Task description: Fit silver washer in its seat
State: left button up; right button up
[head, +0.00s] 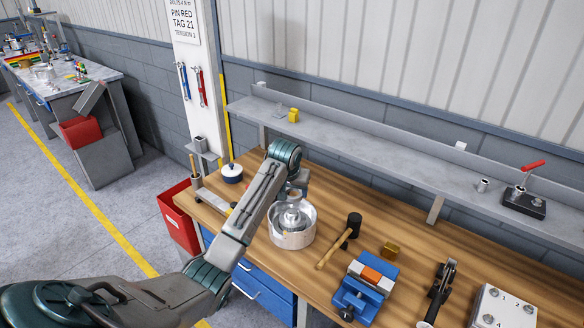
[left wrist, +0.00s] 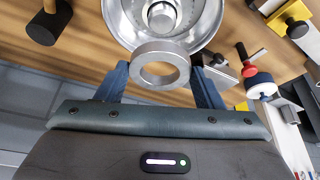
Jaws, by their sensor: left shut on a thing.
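The silver washer (left wrist: 160,49) is a thick flat ring in the left wrist view. My left gripper (left wrist: 162,82) is shut on it, with a blue finger on each side. The washer is at the near rim of the round silver housing (left wrist: 197,40) in that view; I cannot tell how high above it. The housing (head: 292,239) stands on the wooden bench in the head view, open at the top with a raised hub (head: 291,217) in its middle. My left gripper (head: 298,185) is just behind the housing there, partly hidden by my own arm. My right gripper is not in view.
A black-headed mallet (head: 342,241) lies right of the housing on the bench (head: 330,205). A blue-and-white pot (head: 232,174) stands to the left. A grey shelf (head: 380,150) runs behind.

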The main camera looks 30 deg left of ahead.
aim_at(291, 201)
pick_arm(q)
jog(key=shift+s+d+f, duration=0.2)
jog(key=shift+s+f, duration=0.1)
jog(key=shift+s, duration=0.1)
jog(key=shift+f, duration=2.35)
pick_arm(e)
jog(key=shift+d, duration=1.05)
pick_arm(q)
jog(key=shift+f, duration=0.1)
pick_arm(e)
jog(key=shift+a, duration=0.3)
